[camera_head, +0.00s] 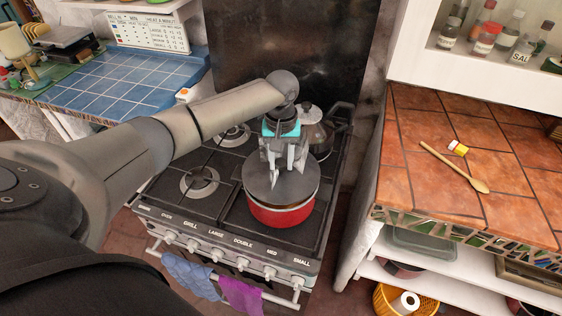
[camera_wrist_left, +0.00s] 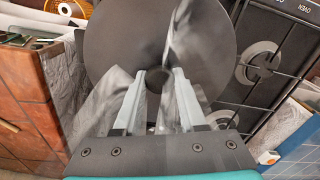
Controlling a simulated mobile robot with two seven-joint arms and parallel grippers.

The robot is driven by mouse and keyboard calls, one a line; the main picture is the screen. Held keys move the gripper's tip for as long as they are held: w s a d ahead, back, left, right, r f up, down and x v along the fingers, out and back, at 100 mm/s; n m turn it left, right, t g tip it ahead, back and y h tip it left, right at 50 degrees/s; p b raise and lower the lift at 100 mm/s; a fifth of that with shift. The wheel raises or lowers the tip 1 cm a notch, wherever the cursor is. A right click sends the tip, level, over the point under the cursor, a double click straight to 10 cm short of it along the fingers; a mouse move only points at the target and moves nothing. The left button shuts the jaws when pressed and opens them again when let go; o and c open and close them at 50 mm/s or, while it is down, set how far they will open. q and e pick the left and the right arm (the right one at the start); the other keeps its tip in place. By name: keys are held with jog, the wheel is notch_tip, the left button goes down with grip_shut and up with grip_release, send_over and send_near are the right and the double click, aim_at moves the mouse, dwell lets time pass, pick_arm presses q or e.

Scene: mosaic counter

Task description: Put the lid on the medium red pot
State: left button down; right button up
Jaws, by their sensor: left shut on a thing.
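The medium red pot (camera_head: 281,215) stands on the front right of the stove. A dark round lid (camera_head: 299,189) covers most of its mouth in the head view, with a pale strip of the pot's rim showing along the front and right. I cannot tell whether the lid touches the rim or hovers just above it. My left gripper (camera_head: 281,168) is shut on the lid's knob from above. In the left wrist view the lid (camera_wrist_left: 125,35) fills the upper middle, its knob between the fingertips (camera_wrist_left: 159,78). The pot is hidden there. My right gripper is not in view.
A metal kettle (camera_head: 314,130) stands behind the pot on the stove (camera_head: 165,205), close to my gripper. The left front burner (camera_head: 199,182) is clear. A tiled counter on the right (camera_head: 410,130) holds a wooden spoon (camera_head: 455,167). A blue tiled counter (camera_head: 120,85) is at left.

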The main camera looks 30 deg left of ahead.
pick_arm(q)
jog(key=shift+f, duration=0.7)
jog(key=shift+p, duration=1.15)
jog(key=shift+f, duration=0.35)
dwell(1.0)
jog(key=shift+f+p, duration=0.1)
jog(key=shift+p, duration=0.35)
dwell(0.4)
jog(key=shift+c, duration=2)
grip_release()
jog(key=shift+o, duration=0.4)
jog(key=o, duration=0.3)
